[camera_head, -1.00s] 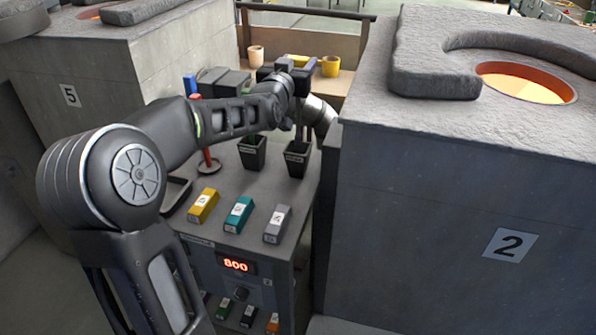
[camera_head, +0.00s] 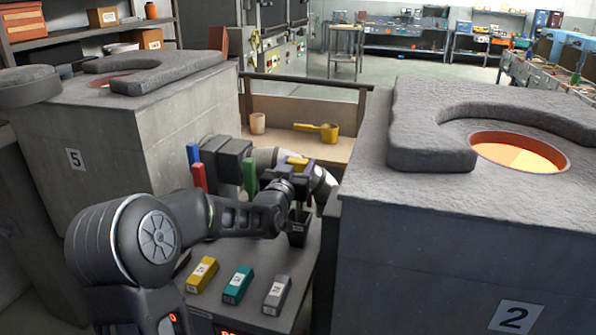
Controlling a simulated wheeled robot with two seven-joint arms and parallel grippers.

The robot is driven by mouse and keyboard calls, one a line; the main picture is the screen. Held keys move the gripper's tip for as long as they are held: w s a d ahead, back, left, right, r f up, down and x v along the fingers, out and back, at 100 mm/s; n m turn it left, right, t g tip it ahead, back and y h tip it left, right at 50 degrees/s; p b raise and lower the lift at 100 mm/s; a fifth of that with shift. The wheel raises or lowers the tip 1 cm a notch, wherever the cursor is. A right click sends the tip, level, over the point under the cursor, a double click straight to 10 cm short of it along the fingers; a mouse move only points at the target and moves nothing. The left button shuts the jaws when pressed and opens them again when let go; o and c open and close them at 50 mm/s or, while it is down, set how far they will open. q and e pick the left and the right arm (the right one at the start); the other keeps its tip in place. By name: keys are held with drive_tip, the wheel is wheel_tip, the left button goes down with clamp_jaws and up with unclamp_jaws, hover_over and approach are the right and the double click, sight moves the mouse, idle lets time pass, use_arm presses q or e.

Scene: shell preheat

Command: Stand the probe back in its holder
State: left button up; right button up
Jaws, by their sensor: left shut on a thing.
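My left gripper (camera_head: 298,190) is above and behind the right dark cup-shaped holder (camera_head: 298,230), which has a white label and stands on the grey cabinet top. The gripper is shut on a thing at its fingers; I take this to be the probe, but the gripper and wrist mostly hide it. A small yellow piece (camera_head: 298,163) shows at the top of the gripper; I cannot tell if it belongs to the probe. Whether the held thing's lower end is inside the cup cannot be seen. My right gripper is not in view.
Blue (camera_head: 193,154), red (camera_head: 199,178) and green (camera_head: 249,178) upright pieces stand to the left. Yellow (camera_head: 203,274), teal (camera_head: 237,285) and grey (camera_head: 277,294) blocks lie in front. Furnace 2 (camera_head: 440,245) closes the right side, furnace 5 (camera_head: 110,150) the left.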

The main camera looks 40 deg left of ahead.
use_arm(q)
drive_tip(key=shift+f, duration=0.85)
drive_tip(key=shift+f, duration=0.15)
drive_tip(key=o, duration=1.4)
drive_tip(key=b+v, duration=0.2)
drive_tip(key=v, duration=1)
